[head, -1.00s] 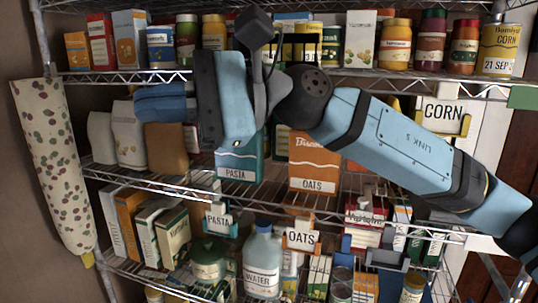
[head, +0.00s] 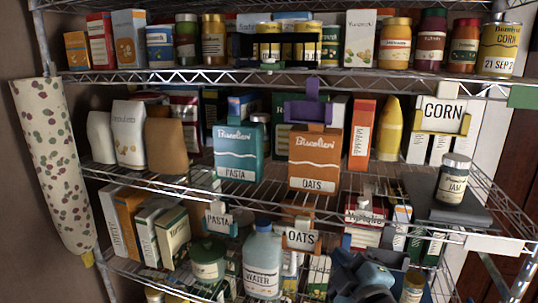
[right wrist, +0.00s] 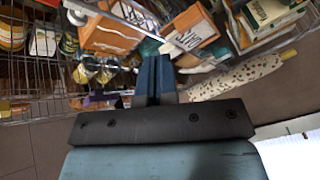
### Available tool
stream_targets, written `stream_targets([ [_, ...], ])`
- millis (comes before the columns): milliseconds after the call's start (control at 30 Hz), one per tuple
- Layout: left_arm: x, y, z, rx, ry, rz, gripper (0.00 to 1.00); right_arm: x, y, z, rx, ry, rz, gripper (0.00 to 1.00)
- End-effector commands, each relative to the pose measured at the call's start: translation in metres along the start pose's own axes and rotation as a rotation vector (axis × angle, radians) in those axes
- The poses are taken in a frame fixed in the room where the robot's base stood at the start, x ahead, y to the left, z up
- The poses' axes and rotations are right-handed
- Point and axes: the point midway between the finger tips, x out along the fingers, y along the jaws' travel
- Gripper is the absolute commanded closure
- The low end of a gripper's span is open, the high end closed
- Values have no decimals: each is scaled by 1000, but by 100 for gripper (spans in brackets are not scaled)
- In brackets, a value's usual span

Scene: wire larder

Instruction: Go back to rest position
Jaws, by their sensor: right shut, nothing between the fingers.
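My right gripper (head: 366,275) is low at the bottom edge of the head view, right of the water bottle and in front of the lower shelf. In the right wrist view its two blue fingers (right wrist: 154,75) are together with nothing between them. The gripper looks apart from the goods, though the gap to the shelf is hard to judge in the head view. The rest of my right arm is mostly out of the head view. My left gripper is in neither view.
The wire rack is full. The middle shelf holds a teal pasta box (head: 238,153), an orange oats box (head: 316,160) and a jam jar (head: 453,180) at the right. The water bottle (head: 262,262) stands low. A spotted roll (head: 55,165) hangs at the left.

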Motion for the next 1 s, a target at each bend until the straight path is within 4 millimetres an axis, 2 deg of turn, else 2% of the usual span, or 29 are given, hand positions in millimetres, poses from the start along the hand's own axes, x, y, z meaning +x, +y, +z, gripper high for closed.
stream_targets([
  [33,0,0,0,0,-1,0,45,-17,-23,28,96,-95,-76,100],
  [100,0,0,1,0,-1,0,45,-42,-50,62,226,-228,-171,100],
  [200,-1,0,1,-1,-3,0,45,-87,-87,104,398,-425,-290,100],
  [300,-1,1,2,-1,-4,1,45,-130,-116,134,531,-598,-378,100],
  [500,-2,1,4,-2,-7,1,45,-196,-148,164,691,-841,-479,100],
  [900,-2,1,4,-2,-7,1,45,-300,-178,189,871,-1203,-585,100],
  [1000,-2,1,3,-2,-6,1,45,-286,-190,194,878,-1146,-567,100],
])
